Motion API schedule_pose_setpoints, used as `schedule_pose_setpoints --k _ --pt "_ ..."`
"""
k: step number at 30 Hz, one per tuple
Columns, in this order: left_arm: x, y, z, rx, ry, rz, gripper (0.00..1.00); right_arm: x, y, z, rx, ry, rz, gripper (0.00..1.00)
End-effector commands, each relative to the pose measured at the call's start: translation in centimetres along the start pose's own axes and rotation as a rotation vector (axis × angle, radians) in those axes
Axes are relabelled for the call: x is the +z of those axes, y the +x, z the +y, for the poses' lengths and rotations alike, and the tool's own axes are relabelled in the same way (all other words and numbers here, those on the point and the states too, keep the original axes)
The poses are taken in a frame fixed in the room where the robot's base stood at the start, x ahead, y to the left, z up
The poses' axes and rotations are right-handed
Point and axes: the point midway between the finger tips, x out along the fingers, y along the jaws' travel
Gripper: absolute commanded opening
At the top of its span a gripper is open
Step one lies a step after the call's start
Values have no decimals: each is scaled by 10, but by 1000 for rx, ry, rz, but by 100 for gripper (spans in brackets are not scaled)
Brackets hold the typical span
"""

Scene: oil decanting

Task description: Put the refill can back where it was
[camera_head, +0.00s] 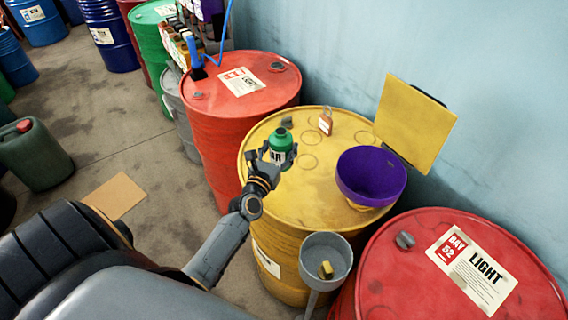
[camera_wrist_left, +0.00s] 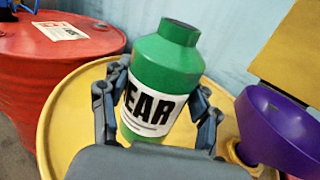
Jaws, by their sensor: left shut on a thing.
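The refill can appears to be the small green can (camera_head: 280,142) with a white label; in the left wrist view the green can (camera_wrist_left: 165,70) shows the letters "EAR". My left gripper (camera_head: 270,155) is shut around its body and holds it upright, over the left part of the yellow drum top (camera_head: 316,180). I cannot tell whether its base touches the drum. In the left wrist view the fingers (camera_wrist_left: 158,110) sit on both sides of the label. My right gripper is not in view.
A purple funnel (camera_head: 371,176) stands on the drum's right side, with a small tagged item (camera_head: 326,121) at the back. A yellow panel (camera_head: 415,123) stands behind. Red drums (camera_head: 240,84) flank it, and a grey funnel (camera_head: 326,258) is in front. The drum top's front left is bare.

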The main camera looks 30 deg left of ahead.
Motion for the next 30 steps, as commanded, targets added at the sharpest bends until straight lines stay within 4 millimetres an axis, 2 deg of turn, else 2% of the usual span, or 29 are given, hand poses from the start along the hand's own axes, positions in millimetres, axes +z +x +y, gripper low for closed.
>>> schedule_pose_setpoints --k 1,6,14,17,22,30 --pt "-22 7 1 0 1 1 15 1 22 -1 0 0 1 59" --pt "-41 26 4 -1 1 1 15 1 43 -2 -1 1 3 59" --pt "-50 35 5 -2 0 2 15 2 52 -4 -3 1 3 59" --pt "-61 42 6 -2 1 3 15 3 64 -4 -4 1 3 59" --pt "-86 40 6 -1 2 4 15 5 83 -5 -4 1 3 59" --pt "-85 40 6 -1 1 4 15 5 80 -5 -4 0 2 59"
